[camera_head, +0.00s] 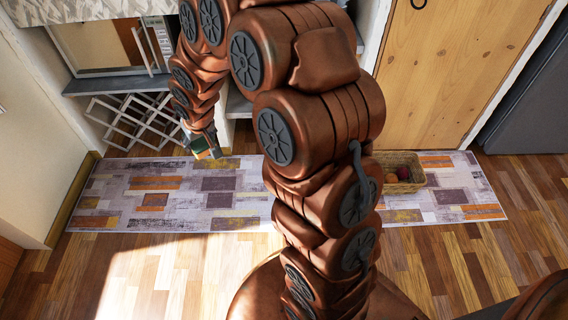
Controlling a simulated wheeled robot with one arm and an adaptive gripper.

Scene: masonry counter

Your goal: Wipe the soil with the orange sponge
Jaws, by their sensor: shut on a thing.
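My gripper (207,147) hangs at the end of my copper arm, left of centre, in front of the shelving and above the patterned rug. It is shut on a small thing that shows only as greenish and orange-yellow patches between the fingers. It is too small to make out clearly, but its orange tint fits the sponge. No soil can be made out in this view. The counter top (75,10) shows only as a pale strip at the top left, partly cut off by the frame and hidden behind my arm.
A white lattice rack (130,119) stands under the counter, below a grey shelf (115,84). A patterned rug (120,190) lies on the wooden floor. A wicker basket (404,186) with round items sits on it, right of my arm. A wooden door (450,70) stands behind.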

